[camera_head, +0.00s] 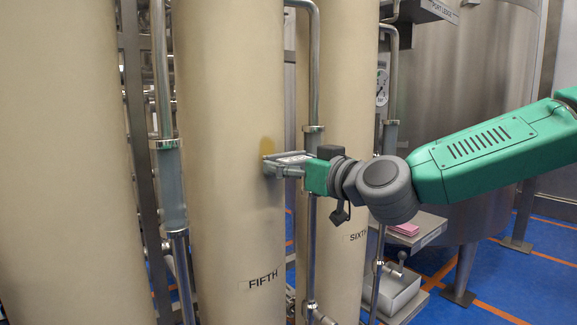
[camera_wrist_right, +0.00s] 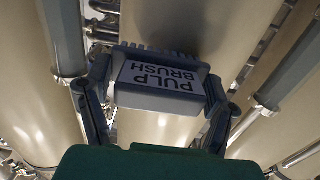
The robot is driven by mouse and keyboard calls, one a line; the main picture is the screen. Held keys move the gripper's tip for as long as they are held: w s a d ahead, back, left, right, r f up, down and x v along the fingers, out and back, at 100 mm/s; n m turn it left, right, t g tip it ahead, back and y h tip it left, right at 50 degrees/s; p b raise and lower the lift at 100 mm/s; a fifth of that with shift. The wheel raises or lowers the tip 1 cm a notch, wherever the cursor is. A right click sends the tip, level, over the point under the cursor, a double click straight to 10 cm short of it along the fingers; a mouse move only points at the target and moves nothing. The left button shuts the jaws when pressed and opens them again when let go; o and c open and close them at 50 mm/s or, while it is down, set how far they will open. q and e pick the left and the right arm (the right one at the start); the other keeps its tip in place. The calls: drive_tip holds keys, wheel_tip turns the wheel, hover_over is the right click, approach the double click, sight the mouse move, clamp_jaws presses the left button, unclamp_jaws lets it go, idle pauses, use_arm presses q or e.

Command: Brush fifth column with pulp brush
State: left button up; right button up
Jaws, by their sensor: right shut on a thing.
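The fifth column (camera_head: 235,215) is a tall beige cylinder with a "FIFTH" label low on it. A small yellow-brown patch (camera_head: 267,146) shows on its upper right side. My right gripper (camera_head: 268,165) is at the column's right face, just below that patch. In the right wrist view, the right gripper (camera_wrist_right: 155,95) is shut on the grey pulp brush (camera_wrist_right: 160,82), labelled "PULP BRUSH". The bristle edge faces the column; whether it touches cannot be told for certain. In the head view the brush is hard to make out at the fingertips. My left gripper is not in view.
The sixth column (camera_head: 345,190) stands to the right behind the gripper, with a steel pipe (camera_head: 312,220) between the two. Another beige column (camera_head: 65,170) is at the left. A steel tank (camera_head: 455,110) and a shelf with a pink item (camera_head: 404,229) are at the right.

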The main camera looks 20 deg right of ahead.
sight(269, 157)
drive_tip(key=shift+a+r, duration=0.25)
drive_tip(key=shift+r, duration=0.25)
drive_tip(key=shift+s+a, duration=0.35)
drive_tip(key=shift+a, duration=0.35)
drive_tip(key=shift+s+a+r+p, duration=0.25)
drive_tip(key=shift+a+p, duration=0.1)
drive_tip(key=shift+a, duration=0.25)
drive_tip(key=shift+s+a+r+p, duration=0.1)
drive_tip(key=shift+s+a+p, duration=0.1)
drive_tip(key=shift+a+p, duration=0.3)
drive_tip(key=shift+w+d, duration=0.25)
drive_tip(key=shift+d, duration=0.35)
drive_tip(key=shift+w+d, duration=0.25)
drive_tip(key=shift+d, duration=0.35)
drive_tip(key=shift+w+d, duration=0.25)
drive_tip(key=shift+d, duration=0.35)
drive_tip(key=shift+s, duration=0.1)
drive_tip(key=v, duration=0.4)
drive_tip(key=shift+v, duration=0.9)
